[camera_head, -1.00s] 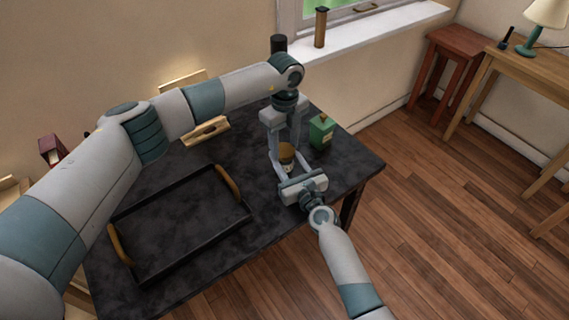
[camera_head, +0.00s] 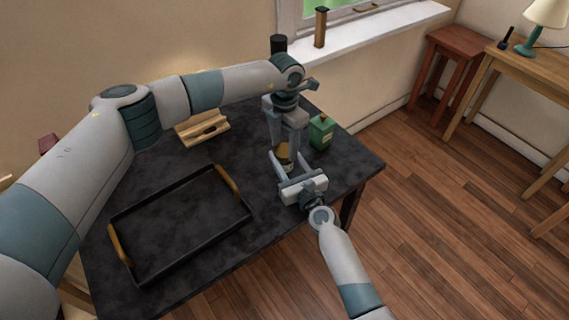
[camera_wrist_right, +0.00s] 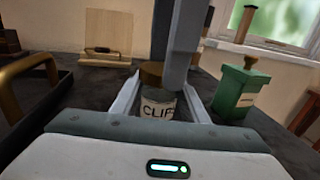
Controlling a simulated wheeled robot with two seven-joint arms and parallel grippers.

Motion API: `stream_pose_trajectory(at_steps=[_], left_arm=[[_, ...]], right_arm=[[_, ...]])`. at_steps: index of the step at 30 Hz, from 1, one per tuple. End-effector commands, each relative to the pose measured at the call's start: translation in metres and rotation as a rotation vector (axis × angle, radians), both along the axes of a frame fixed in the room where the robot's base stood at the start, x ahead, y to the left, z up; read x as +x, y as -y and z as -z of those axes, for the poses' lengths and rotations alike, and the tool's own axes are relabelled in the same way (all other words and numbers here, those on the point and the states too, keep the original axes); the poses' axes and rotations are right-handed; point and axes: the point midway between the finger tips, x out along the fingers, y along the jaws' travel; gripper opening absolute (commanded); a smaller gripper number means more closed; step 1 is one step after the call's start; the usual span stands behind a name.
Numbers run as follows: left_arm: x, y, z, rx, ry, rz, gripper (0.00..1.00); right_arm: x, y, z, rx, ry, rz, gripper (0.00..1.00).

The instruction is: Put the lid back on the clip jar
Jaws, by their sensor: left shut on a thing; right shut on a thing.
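The clip jar (camera_wrist_right: 157,106), pale with a dark "CLIP" label partly hidden, stands upright between the fingers of my right gripper (camera_head: 287,168), which is shut on it. The brown lid (camera_wrist_right: 149,74) is at the jar's mouth, level and touching or nearly so; I cannot tell if it is fully seated. My left gripper (camera_head: 285,146) comes down from above and is shut on the lid. Its finger hides the lid's right part in the right wrist view. In the head view the jar (camera_head: 289,167) is mostly hidden by the grippers.
A green canister (camera_head: 320,132) stands close to the right of the grippers on the dark table (camera_head: 345,172). A black tray (camera_head: 180,222) with wooden handles lies at the left. A wooden holder (camera_head: 202,128) stands at the back. The windowsill holds a brown cylinder (camera_head: 320,27).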

Motion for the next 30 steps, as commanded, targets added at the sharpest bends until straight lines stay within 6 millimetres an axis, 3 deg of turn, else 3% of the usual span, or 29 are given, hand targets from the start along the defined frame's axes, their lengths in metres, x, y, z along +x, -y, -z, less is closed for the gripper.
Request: stream_pose_trajectory(at_steps=[2, 30], left_arm=[[0.0007, -0.0018, 0.0004, 0.004, 0.002, 0.118, 0.20], [0.0005, -0.0024, 0.0006, 0.005, 0.000, 0.097, 0.20]], right_arm=[[0.0006, 0.0009, -0.0012, 0.000, 0.002, 0.001, 0.00], [0.0011, 0.0024, -0.0008, 0.000, 0.002, 0.005, 0.00]])
